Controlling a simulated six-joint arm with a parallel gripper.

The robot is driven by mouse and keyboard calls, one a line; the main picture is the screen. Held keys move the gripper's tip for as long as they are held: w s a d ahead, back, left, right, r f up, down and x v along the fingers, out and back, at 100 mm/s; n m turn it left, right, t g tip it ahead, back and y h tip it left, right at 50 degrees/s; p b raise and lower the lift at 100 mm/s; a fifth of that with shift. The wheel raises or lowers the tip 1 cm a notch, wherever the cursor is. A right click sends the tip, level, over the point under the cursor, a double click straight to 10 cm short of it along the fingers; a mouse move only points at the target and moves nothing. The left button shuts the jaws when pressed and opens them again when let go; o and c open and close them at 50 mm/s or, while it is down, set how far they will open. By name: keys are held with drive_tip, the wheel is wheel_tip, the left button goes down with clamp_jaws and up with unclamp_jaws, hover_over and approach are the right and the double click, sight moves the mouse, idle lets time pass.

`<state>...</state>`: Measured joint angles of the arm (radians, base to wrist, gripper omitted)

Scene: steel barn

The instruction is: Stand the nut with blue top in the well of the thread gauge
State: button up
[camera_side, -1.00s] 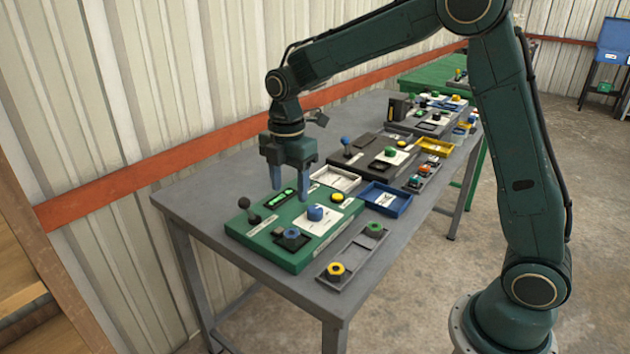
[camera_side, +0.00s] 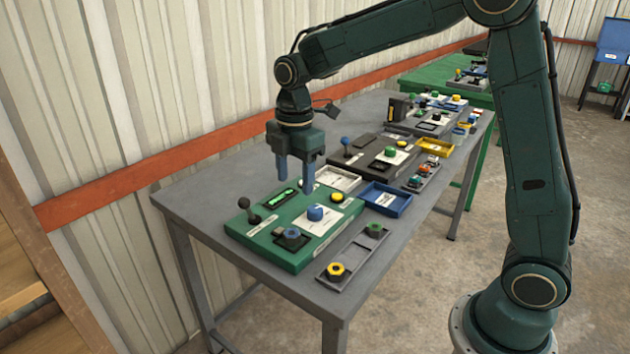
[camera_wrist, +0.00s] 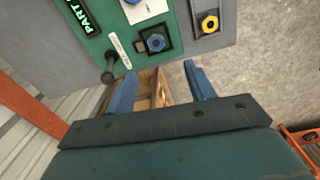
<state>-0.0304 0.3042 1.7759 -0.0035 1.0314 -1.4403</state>
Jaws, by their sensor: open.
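The thread gauge (camera_side: 272,257) is a green box on the near end of the grey table. The nut with blue top (camera_side: 291,233) sits in the dark square well at the gauge's near corner. The wrist view shows the same nut (camera_wrist: 155,42) from above, inside the well's dark frame (camera_wrist: 143,34); it looks upright. My gripper (camera_side: 295,184) is open and empty, above the back part of the gauge and clear of the nut. Its two blue fingers (camera_wrist: 160,69) are spread apart in the wrist view, with nothing between them.
On the gauge are a black ball lever (camera_side: 247,209), a blue knob (camera_side: 315,212), a yellow button (camera_side: 337,197) and a lit green display. A grey tray (camera_side: 352,255) beside it holds a yellow-topped nut (camera_side: 335,271) and a green-topped nut (camera_side: 374,230). A blue tray (camera_side: 386,199) lies behind.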

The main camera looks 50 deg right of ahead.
drive_tip(key=s+r+m+t, duration=0.2)
drive_tip(key=s+r+m, duration=0.55)
drive_tip(key=s, duration=0.45)
drive_tip(key=s+d+m+t, duration=0.1)
drive_tip(key=s+m+t, duration=0.2)
drive_tip(key=s+m, duration=0.6)
drive_tip(key=s, duration=0.4)
drive_tip(key=shift+s+d+f, duration=0.15)
drive_tip(key=shift+d+f, duration=0.05)
drive_tip(key=shift+f, duration=0.05)
